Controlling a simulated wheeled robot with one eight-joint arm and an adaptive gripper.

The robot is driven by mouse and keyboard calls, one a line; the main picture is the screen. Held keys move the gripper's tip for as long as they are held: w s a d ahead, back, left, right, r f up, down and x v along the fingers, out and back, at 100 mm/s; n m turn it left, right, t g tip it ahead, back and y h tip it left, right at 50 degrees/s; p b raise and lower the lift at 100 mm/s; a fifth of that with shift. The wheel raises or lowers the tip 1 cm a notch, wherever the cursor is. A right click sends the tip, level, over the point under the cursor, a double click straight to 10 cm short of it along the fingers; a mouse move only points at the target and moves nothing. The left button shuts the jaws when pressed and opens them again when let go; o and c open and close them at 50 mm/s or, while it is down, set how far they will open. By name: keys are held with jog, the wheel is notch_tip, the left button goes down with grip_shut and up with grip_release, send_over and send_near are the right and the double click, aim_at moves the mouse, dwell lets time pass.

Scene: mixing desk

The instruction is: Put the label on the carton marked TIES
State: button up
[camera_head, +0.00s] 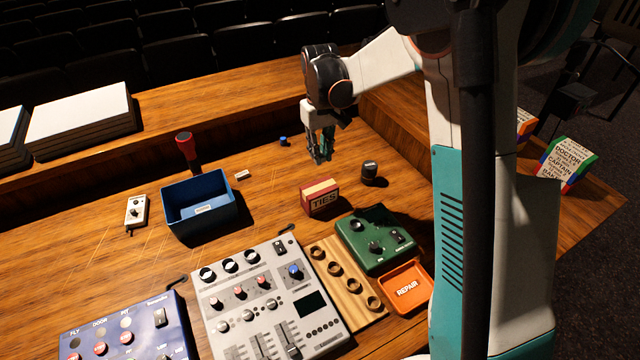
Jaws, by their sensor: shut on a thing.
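The carton marked TIES (320,198) is a small red box with a pale top, sitting on the wooden desk right of centre. My gripper (321,158) points down above the desk, behind the carton in the picture and apart from it. Its fingers are close together on something too small and dark to make out. I cannot make out a loose label for certain. A small white patch with faint print (203,209) shows at the blue bin (185,222).
A small pale block (242,175) lies beside the bin. A dark round knob (369,172), green box (374,238), orange REPAIR tray (418,268), wooden rack (330,262) and grey mixer (235,275) surround the carton.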

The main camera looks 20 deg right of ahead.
aim_at(320, 188)
notch_tip(320, 188, down, 11)
jog(key=shift+f+b, duration=0.2)
jog(key=shift+b, duration=1)
jog(key=shift+f, duration=0.15)
jog(key=o, duration=0.8)
jog(key=shift+c, duration=0.2)
